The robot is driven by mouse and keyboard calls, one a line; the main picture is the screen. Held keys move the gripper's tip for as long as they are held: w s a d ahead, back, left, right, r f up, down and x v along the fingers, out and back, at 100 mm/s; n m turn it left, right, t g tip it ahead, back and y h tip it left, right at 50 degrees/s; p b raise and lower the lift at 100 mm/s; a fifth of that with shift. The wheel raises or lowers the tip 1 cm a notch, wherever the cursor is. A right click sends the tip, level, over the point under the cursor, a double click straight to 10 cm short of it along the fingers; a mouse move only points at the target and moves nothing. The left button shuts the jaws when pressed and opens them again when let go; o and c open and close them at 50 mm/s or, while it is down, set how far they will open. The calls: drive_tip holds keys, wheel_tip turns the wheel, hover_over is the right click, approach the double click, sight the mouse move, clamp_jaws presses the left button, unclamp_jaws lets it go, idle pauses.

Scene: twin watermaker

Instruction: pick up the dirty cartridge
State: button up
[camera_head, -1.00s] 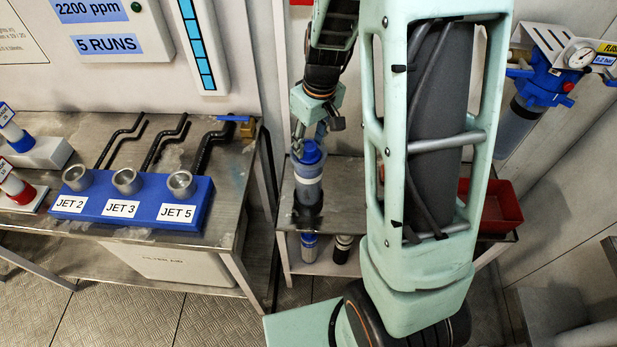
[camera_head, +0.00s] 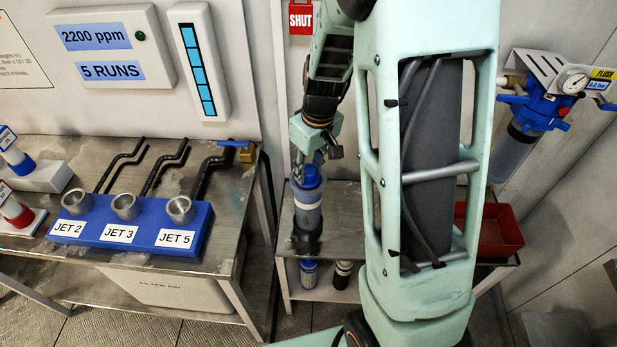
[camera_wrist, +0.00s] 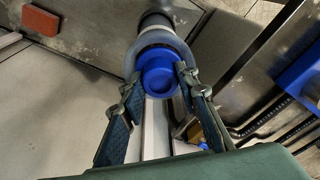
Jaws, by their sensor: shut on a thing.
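The dirty cartridge (camera_head: 307,198), as I take it, is an upright cylinder with a blue cap, a pale band and a dark lower part. It stands at the middle bench, and I cannot tell whether its bottom touches the bench top. My gripper (camera_head: 309,170) comes down on it from above. In the wrist view, the two fingers of my gripper (camera_wrist: 158,82) are closed on either side of the cartridge's blue cap (camera_wrist: 158,72). A grey ring and dark body show behind the cap. The fingertips' far sides are hidden.
On the left bench, a blue block (camera_head: 140,233) holds the JET 2, JET 3 and JET 5 cups. Two more cylinders, one blue-topped (camera_head: 308,272) and one dark (camera_head: 343,274), are on the lower shelf. A red bin (camera_head: 495,230) and blue filter housing (camera_head: 532,112) are at right.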

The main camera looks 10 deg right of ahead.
wheel_tip(320, 180, up, 28)
drive_tip(key=p, duration=0.1)
drive_tip(key=shift+f+p, duration=0.15)
drive_tip(key=shift+p, duration=0.25)
drive_tip(key=o, duration=0.5)
drive_tip(key=c, duration=0.5)
